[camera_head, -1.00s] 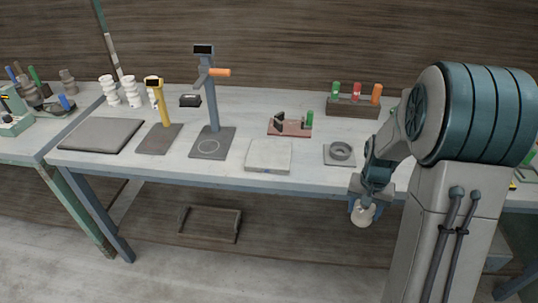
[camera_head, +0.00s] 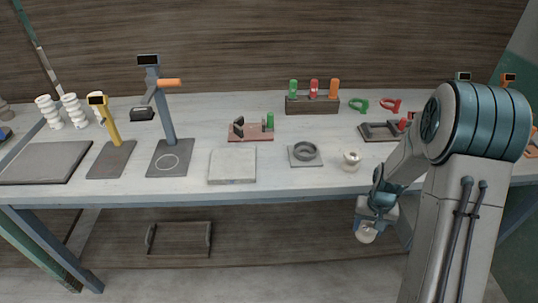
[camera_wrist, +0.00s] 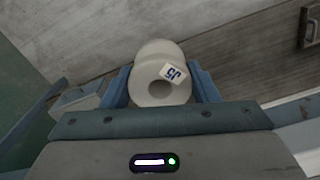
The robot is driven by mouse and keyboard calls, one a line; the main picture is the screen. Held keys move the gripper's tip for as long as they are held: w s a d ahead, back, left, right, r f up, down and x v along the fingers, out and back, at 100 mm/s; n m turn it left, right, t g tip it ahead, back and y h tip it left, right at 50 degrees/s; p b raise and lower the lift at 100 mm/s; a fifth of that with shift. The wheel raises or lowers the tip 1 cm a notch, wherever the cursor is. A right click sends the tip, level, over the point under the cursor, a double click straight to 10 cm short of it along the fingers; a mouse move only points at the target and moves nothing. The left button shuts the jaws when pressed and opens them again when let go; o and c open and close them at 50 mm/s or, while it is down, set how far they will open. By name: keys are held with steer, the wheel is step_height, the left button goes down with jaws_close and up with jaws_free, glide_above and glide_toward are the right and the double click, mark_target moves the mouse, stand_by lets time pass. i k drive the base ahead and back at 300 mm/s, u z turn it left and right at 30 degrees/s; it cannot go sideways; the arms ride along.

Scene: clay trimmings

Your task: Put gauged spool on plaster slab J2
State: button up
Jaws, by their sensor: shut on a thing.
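My gripper (camera_head: 368,222) is shut on a cream spool (camera_head: 365,235), in front of the bench and below its top. In the wrist view the spool (camera_wrist: 155,58) sits between the blue fingers, its round hollow end facing the camera. A small white tag on it seems to read J5. A pale square slab (camera_head: 232,167), likely plaster, lies near the bench's front edge, left of my gripper, with nothing on it. I cannot read any label on it. A second cream spool (camera_head: 351,160) stands on the bench, up and left of my gripper.
A grey plate with a dark ring (camera_head: 305,152) lies right of the slab. A blue-grey stand (camera_head: 165,115), a yellow stand (camera_head: 107,130) and a dark slab (camera_head: 45,162) are left. Behind are a pink-based fixture (camera_head: 250,130) and a rack (camera_head: 312,104). The bench edge lies between gripper and slab.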

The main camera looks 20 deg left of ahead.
mark_target(233, 163)
steer(key=z, duration=1.15)
steer(key=k, duration=1.05)
steer(key=u, duration=1.5)
steer(key=i, duration=0.2)
steer(key=u, duration=0.25)
